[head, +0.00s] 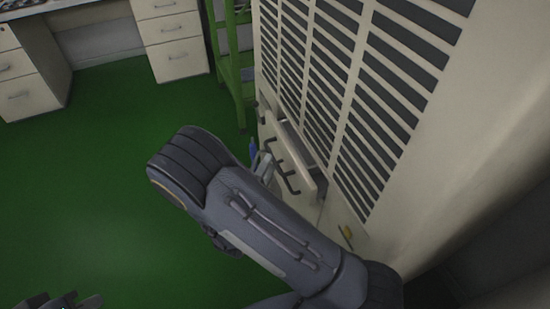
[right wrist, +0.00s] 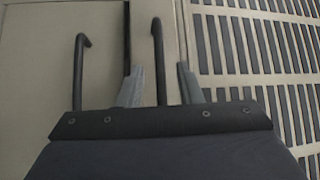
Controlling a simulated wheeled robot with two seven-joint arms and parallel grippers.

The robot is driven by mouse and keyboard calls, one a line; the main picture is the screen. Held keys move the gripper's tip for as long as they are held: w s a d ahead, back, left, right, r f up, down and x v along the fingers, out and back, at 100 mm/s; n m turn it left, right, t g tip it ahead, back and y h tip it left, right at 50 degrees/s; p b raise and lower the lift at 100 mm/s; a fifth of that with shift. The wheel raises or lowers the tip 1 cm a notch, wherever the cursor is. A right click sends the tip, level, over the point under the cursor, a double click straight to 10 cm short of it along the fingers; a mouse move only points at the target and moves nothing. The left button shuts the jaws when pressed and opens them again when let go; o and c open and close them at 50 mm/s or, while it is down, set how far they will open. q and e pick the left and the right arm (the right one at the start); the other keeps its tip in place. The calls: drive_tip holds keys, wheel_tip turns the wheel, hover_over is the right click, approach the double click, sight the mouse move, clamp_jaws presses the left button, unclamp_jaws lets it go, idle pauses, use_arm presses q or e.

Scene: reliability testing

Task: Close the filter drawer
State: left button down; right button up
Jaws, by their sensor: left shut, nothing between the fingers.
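The filter drawer (head: 312,182) is a beige front with black bar handles, low on the vented cabinet. It stands out from the cabinet, with a dark gap behind its upper edge. My right gripper (head: 264,165) is at the drawer front, partly hidden by my forearm. In the right wrist view, its two grey fingers (right wrist: 159,86) are apart, with a black handle bar (right wrist: 158,55) seen between them. Whether they touch the bar I cannot tell. My left gripper (head: 65,301) is shut and empty at the bottom left edge, partly cut off, far from the drawer.
The tall beige cabinet (head: 449,118) with dark vent slots fills the right side. A green rack (head: 233,72) stands beside it at the back. Desks with white drawers (head: 172,45) stand at the back left. The green floor (head: 95,165) on the left is clear.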

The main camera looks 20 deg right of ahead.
drive_tip(key=shift+x, duration=1.9)
drive_tip(key=shift+f, duration=0.1)
clamp_jaws()
